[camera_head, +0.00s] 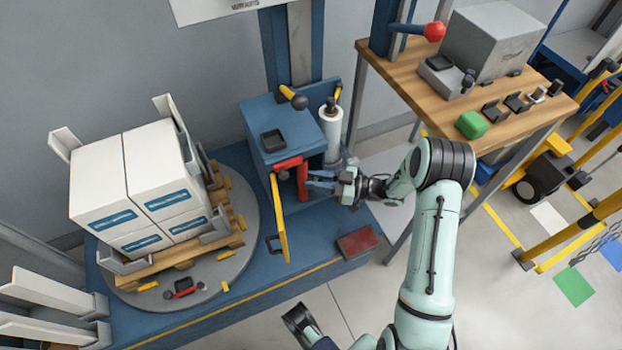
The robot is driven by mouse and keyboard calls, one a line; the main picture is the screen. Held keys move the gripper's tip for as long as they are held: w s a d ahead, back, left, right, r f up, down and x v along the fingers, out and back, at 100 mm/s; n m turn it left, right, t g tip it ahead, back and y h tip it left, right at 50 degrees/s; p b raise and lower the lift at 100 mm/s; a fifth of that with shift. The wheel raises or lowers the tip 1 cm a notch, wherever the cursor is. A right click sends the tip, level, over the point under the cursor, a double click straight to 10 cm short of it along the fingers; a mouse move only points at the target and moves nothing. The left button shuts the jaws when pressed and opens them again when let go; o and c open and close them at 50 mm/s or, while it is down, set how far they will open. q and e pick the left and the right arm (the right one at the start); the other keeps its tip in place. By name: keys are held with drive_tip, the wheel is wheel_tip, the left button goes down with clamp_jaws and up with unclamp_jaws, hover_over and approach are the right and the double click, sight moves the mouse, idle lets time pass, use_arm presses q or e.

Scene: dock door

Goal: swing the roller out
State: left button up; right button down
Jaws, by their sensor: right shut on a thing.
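A blue machine cabinet (290,130) stands on the blue base, with a white film roll (331,135) upright at its right side. On the cabinet's front are a red bar (288,163) and a red upright part (302,182); I cannot tell whether this is the roller or its handle. A yellow panel (280,218) stands out from the front, left of it. My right gripper (312,180) comes from the right and is shut on the red upright part, its fingertips partly hidden there. My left gripper (299,322) is low at the bottom edge, away from the machine; its jaw state is unclear.
White boxes (140,185) sit on a wooden pallet (190,255) on a grey turntable (245,265), left of the cabinet. A wooden workbench (405,62) stands at the back right, with a grey box and a green item. Floor shows in front of the base.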

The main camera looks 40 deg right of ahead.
drive_tip(key=shift+s+d+n+g+y, duration=0.15)
drive_tip(key=shift+d+n+g+y, duration=0.25)
drive_tip(key=shift+y, duration=0.1)
drive_tip(key=c, duration=1)
unclamp_jaws()
